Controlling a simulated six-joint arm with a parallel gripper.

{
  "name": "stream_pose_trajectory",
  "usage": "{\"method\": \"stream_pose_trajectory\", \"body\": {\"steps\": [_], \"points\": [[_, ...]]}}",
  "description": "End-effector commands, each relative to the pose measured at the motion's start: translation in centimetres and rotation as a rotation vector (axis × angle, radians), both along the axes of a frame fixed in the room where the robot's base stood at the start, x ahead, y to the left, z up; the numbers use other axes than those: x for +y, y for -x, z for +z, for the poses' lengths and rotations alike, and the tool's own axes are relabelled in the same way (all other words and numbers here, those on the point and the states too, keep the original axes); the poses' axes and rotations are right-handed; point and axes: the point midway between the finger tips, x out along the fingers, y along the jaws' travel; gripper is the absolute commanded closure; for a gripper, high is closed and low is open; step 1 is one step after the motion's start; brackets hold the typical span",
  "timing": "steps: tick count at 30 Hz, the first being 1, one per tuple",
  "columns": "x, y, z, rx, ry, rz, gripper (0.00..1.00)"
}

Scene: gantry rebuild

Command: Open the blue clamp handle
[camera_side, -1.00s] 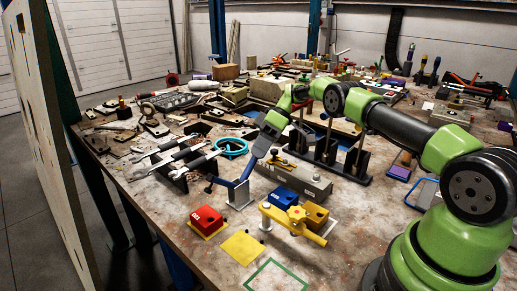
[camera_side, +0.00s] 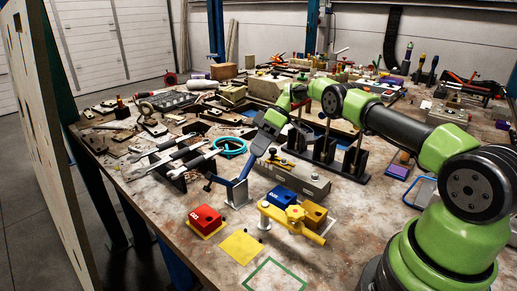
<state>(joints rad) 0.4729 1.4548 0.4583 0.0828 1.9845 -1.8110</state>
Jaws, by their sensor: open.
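The blue clamp (camera_side: 237,192) stands on a small light base near the middle of the workbench. Its thin blue arm points left to a dark tip, and a blue part rises on its right towards my gripper (camera_side: 248,168). My gripper comes down from the upper right at the end of my green arm, right at the upper end of the blue clamp's handle. Its jaws are open. The fingertips are small and dark here, so I cannot tell whether the handle is between them or touched.
A red block (camera_side: 205,219) sits left of a yellow square (camera_side: 241,247). A yellow clamp (camera_side: 290,220) and blue block (camera_side: 281,196) stand in front right. A grey metal block (camera_side: 296,178) is close right; a rack of grey tools (camera_side: 180,158) is left. A green-outlined square (camera_side: 274,275) is free.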

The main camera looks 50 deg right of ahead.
Motion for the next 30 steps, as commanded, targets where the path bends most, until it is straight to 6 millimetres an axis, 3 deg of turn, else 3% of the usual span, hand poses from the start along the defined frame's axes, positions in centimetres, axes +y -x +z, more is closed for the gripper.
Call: {"method": "stream_pose_trajectory", "body": {"steps": [15,27,28,30], "points": [[0.0,0.0,8.7,-0.004,0.002,0.000,0.54],[0.0,0.0,9.8,-0.001,0.000,-0.001,0.54],[0.0,0.0,9.8,-0.001,0.000,-0.001,0.56],[0.1,0.0,9.8,0.006,0.005,-0.002,0.72]]}}
